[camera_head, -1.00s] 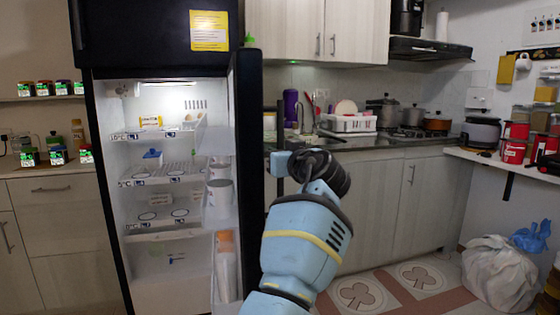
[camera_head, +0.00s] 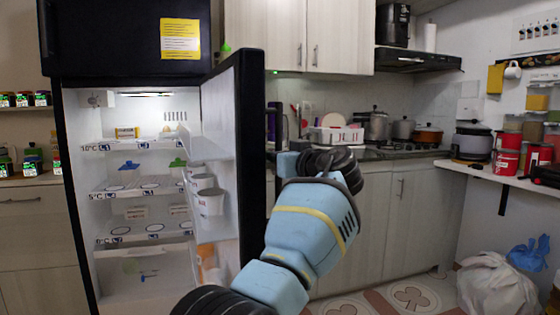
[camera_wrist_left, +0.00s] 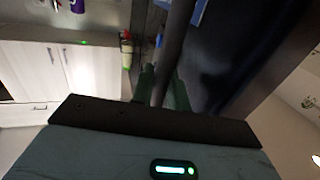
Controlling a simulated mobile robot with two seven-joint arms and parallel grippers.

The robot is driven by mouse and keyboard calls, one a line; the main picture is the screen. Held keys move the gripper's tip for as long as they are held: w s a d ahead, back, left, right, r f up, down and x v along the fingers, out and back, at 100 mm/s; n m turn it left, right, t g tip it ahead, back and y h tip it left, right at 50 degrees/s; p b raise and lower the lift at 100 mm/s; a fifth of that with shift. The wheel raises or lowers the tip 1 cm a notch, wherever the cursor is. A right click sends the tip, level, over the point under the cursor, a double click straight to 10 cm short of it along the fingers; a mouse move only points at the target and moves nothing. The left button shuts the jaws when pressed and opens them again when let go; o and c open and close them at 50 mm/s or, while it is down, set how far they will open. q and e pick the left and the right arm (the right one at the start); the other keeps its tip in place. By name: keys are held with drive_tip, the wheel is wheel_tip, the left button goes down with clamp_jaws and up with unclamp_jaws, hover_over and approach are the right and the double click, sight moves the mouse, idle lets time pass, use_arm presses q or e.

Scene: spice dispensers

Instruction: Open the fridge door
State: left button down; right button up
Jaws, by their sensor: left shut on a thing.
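The fridge (camera_head: 68,190) stands at the left with its lower compartment open to view. Its black door (camera_head: 252,150) stands swung outward on the right side, with white shelves and containers on its inner face. My left arm reaches up beside the door's outer face in the head view. In the left wrist view, my left gripper (camera_wrist_left: 162,90) has its green fingers on either side of a dark bar, the door handle (camera_wrist_left: 178,35), and is shut on it. In the head view my wrist hides the fingers. My right gripper is not in view.
A counter with lower cabinets (camera_head: 395,215) runs behind the door and my arm. A white bag (camera_head: 495,285) lies on the floor at the right, below a wall shelf (camera_head: 490,173). Open floor shows between the arm and the bag.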

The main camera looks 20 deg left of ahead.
use_arm(q)
drive_tip(key=shift+w+d, duration=0.2)
drive_tip(key=shift+w, duration=0.15)
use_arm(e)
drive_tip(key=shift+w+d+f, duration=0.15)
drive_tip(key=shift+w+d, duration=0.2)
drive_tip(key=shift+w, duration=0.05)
use_arm(q)
drive_tip(key=c, duration=1.4)
unclamp_jaws()
drive_tip(key=shift+c, duration=0.2)
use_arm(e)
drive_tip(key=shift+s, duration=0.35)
use_arm(q)
drive_tip(key=v, duration=0.7)
drive_tip(key=shift+s+d+p, duration=0.15)
drive_tip(key=shift+d+p, duration=0.2)
drive_tip(key=shift+p, duration=0.05)
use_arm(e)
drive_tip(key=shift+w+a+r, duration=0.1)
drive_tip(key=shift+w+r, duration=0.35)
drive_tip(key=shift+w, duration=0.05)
